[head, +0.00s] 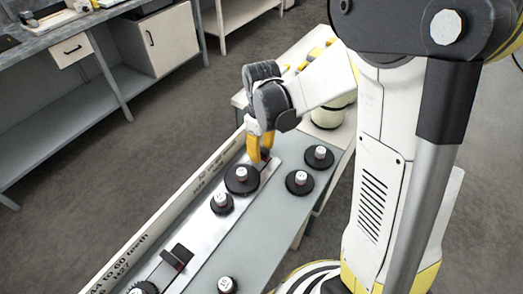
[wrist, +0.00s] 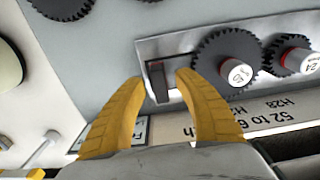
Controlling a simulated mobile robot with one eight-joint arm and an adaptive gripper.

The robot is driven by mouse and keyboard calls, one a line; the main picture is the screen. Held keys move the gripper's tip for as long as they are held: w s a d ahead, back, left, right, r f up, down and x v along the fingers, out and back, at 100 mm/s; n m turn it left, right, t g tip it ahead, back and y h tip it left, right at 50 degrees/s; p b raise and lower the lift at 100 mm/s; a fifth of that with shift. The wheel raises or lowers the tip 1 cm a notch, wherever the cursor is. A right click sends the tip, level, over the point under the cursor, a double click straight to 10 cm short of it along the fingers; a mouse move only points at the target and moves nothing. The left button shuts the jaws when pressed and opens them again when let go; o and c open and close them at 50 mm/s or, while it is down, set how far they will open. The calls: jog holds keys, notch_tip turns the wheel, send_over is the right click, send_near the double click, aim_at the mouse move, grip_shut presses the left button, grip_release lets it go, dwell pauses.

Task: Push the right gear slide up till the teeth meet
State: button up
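The right gear slide is a pale metal plate with a dark upright handle (wrist: 158,80) at its end. A large dark gear (head: 242,179) with a white-topped hub sits beside the handle; it also shows in the wrist view (wrist: 228,65). A smaller dark gear (head: 222,204) is next to it, also in the wrist view (wrist: 292,57). Whether their teeth touch is unclear. My gripper (head: 260,153) points down at the handle. In the wrist view its yellow fingers (wrist: 159,82) stand either side of the handle, with gaps visible.
Loose dark gears lie on the grey bench top (head: 262,225), two of them (head: 318,156) (head: 299,182) right of the slide. Another dark handle (head: 177,256) stands nearer the front left. A printed white rail (head: 170,217) runs along the bench's left edge.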

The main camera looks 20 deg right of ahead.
grip_shut()
jog(key=shift+s+a, duration=0.45)
jog(key=shift+a, duration=0.2)
grip_release()
jog(key=shift+d, duration=0.1)
notch_tip(320, 180, up, 12)
dwell(0.3)
